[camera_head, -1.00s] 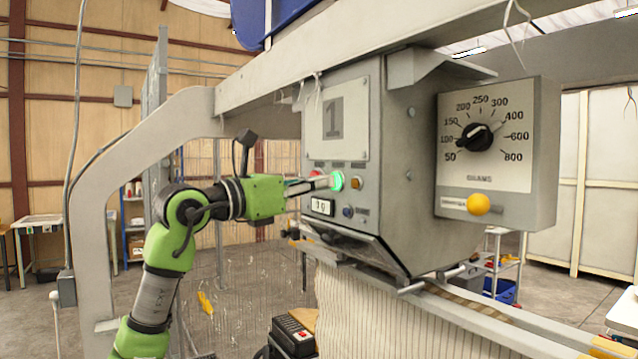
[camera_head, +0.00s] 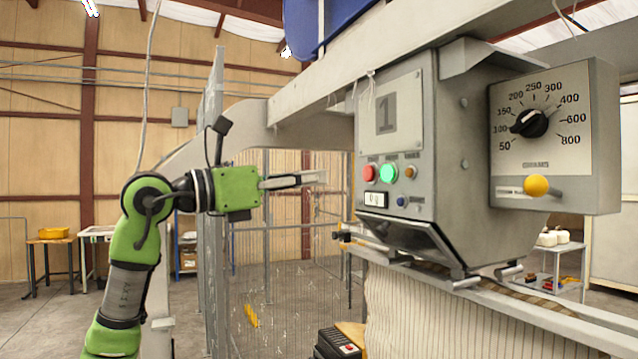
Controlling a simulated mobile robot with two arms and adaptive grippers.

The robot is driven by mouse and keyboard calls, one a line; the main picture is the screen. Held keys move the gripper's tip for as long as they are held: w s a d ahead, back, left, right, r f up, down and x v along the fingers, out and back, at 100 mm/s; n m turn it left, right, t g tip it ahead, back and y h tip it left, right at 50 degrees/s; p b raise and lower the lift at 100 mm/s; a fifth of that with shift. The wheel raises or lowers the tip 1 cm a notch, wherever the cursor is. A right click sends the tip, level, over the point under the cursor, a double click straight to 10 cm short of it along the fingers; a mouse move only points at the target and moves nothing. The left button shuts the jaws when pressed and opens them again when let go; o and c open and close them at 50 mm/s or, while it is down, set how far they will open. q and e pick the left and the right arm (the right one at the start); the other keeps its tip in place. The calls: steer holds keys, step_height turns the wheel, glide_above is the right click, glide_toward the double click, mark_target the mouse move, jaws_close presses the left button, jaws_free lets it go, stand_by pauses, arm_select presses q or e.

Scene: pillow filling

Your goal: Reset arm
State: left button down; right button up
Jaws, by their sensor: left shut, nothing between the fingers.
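My left gripper (camera_head: 314,178) is shut and empty. It points right, a little left of the filling machine's grey control box (camera_head: 462,170) and apart from it. On the box front are a red button (camera_head: 371,172), a lit green button (camera_head: 388,173), an orange knob (camera_head: 410,171) and a small display (camera_head: 375,198). A dial (camera_head: 531,123) on the right side panel has its pointer toward the lower left, near 100. A yellow ball knob (camera_head: 537,186) sits below it. A striped pillow cover (camera_head: 425,315) hangs under the nozzle. My right gripper is not in view.
The machine's grey frame (camera_head: 300,112) arches over and behind my left arm. A wire mesh fence (camera_head: 285,230) stands behind the gripper. A black pedal box with a red button (camera_head: 337,344) is low in front. A shelf cart (camera_head: 560,262) stands at the right.

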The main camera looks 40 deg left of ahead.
arm_select(q)
steer(key=shift+w+a+f, duration=0.1)
steer(key=shift+w, duration=0.2)
